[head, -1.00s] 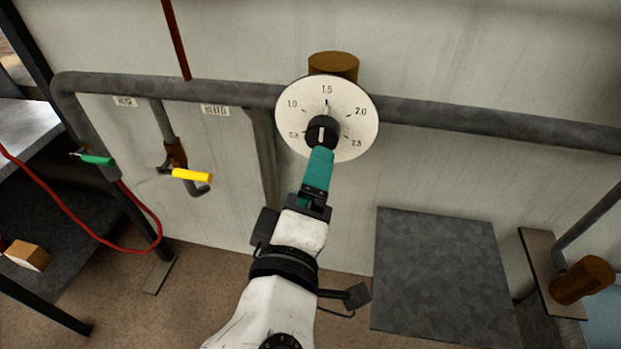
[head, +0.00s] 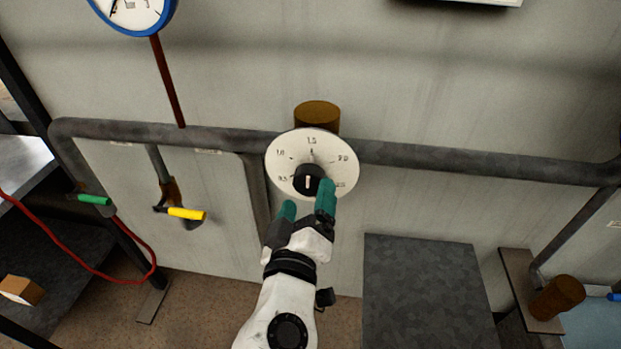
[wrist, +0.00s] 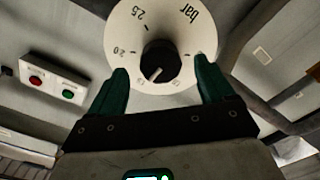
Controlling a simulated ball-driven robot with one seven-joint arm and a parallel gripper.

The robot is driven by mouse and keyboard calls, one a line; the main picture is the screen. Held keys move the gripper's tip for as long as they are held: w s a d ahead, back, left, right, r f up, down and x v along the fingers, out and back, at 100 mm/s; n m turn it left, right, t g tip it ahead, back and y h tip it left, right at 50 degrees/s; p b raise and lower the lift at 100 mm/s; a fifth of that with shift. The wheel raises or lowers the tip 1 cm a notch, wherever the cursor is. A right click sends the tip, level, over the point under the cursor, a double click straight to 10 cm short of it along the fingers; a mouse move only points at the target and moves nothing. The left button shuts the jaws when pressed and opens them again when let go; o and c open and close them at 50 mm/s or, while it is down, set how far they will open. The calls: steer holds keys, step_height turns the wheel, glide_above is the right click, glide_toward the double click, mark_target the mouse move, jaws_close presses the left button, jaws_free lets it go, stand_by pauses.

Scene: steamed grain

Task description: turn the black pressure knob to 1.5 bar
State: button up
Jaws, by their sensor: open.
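The black pressure knob (head: 307,181) sits low on the round white dial (head: 285,165), which is marked in bar. The white line on the knob points up, roughly toward the 1.5 mark. In the wrist view the knob (wrist: 159,56) shows its line pointing down and left. My gripper (head: 308,194) is open just in front of the knob, its teal fingers spread apart. In the wrist view the fingertips of my gripper (wrist: 161,66) lie left and right of the knob, with gaps on both sides. I cannot tell how far in front of the dial they are.
A grey pipe (head: 450,157) runs along the wall behind the dial. Green (head: 94,199) and yellow (head: 187,213) valve handles are at the left. A blue-rimmed gauge (head: 130,12) hangs above. A grey box (head: 425,285) stands at the lower right. The wrist view shows red and green buttons (wrist: 52,87).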

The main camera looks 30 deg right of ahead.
mark_target(309, 189)
steer(key=x, duration=0.5)
steer(key=shift+p, duration=0.3)
steer(key=shift+c, duration=0.4)
steer(key=c, duration=0.9)
steer(key=shift+n, duration=0.3)
steer(key=o, duration=1)
steer(key=b+v, duration=0.2)
steer(key=v, duration=0.9)
